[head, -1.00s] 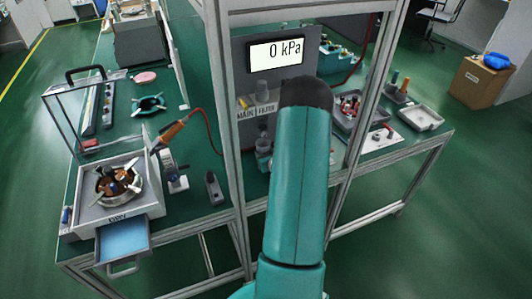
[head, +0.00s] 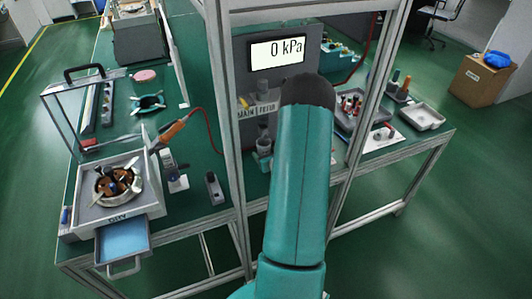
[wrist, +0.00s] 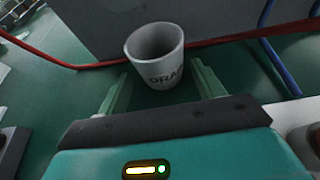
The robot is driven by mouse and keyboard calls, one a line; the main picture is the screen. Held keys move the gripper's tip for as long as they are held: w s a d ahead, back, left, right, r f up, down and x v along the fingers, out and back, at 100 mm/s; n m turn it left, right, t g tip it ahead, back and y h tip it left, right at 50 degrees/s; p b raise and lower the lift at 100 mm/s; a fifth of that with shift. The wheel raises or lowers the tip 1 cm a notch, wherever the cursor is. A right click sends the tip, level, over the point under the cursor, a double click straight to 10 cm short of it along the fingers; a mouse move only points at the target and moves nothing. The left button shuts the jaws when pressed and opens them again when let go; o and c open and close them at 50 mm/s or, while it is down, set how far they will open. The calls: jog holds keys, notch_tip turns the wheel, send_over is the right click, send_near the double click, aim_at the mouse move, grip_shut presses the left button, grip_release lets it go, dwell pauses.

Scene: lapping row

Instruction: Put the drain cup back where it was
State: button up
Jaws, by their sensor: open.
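My gripper (wrist: 161,80) is open, with one green finger on each side of the cup's lower part. I cannot tell whether the fingers touch it. In the head view a small grey cup (head: 264,146) shows below the MAIN FILTER label (head: 256,109), just left of my arm.
A red hose (wrist: 225,40) runs behind the cup, and blue hoses (wrist: 280,65) hang at the right. Frame posts (head: 226,130) flank the panel with the 0 kPa display (head: 277,52). A grey tray (head: 421,116) lies at the right; an open blue drawer (head: 122,240) juts out at left.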

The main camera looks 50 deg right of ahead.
jog(key=v, duration=1.1)
jog(key=shift+s+a+r, duration=0.15)
jog(key=shift+s+r, duration=0.1)
jog(key=shift+r, duration=0.1)
dwell(0.6)
